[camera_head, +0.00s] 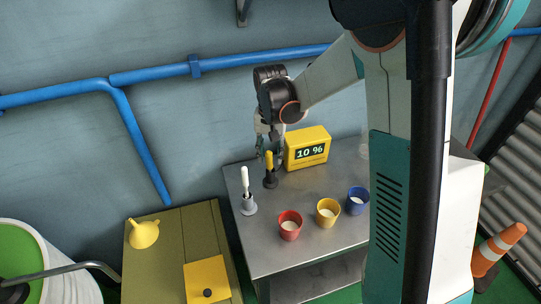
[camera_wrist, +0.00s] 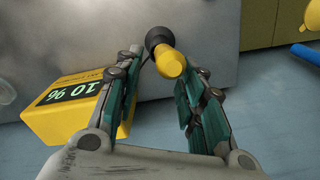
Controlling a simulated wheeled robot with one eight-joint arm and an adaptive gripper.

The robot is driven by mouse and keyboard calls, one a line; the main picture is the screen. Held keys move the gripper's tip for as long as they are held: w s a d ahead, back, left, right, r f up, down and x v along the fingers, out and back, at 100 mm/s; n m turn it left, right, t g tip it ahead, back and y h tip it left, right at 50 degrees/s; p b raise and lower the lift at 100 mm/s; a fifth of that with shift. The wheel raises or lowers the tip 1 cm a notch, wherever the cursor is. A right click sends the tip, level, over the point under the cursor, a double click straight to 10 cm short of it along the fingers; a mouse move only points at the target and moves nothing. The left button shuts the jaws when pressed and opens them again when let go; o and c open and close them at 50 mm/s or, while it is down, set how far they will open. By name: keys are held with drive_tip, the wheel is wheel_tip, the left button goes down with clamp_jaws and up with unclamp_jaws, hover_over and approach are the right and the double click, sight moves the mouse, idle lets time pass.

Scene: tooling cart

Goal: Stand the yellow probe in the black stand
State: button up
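The yellow probe (camera_head: 269,160) stands upright in the black stand (camera_head: 270,181) at the back left of the metal cart top. In the wrist view the yellow probe (camera_wrist: 171,64) points toward the camera, with the black stand (camera_wrist: 158,38) behind it. My gripper (camera_head: 268,153) is over the stand, pointing down. The wrist view shows my gripper (camera_wrist: 164,60) open, one finger on each side of the probe, with visible gaps. How deep the probe sits in the stand is hidden.
A yellow display box (camera_head: 307,147) reading 10 % stands close on the right. A white probe in a grey stand (camera_head: 249,205) is at front left. Red (camera_head: 290,231), yellow (camera_head: 327,219) and blue (camera_head: 357,207) cups stand in front.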

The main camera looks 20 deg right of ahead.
wheel_tip(320, 180, up, 9)
drive_tip(key=p, duration=0.3)
drive_tip(key=s+r+n+t, duration=0.3)
drive_tip(key=s+r+t, duration=0.1)
drive_tip(key=s+r, duration=0.75)
drive_tip(key=s+f+n+t, duration=0.2)
drive_tip(key=s+t, duration=0.1)
drive_tip(key=s, duration=0.8)
drive_tip(key=shift+s, duration=0.25)
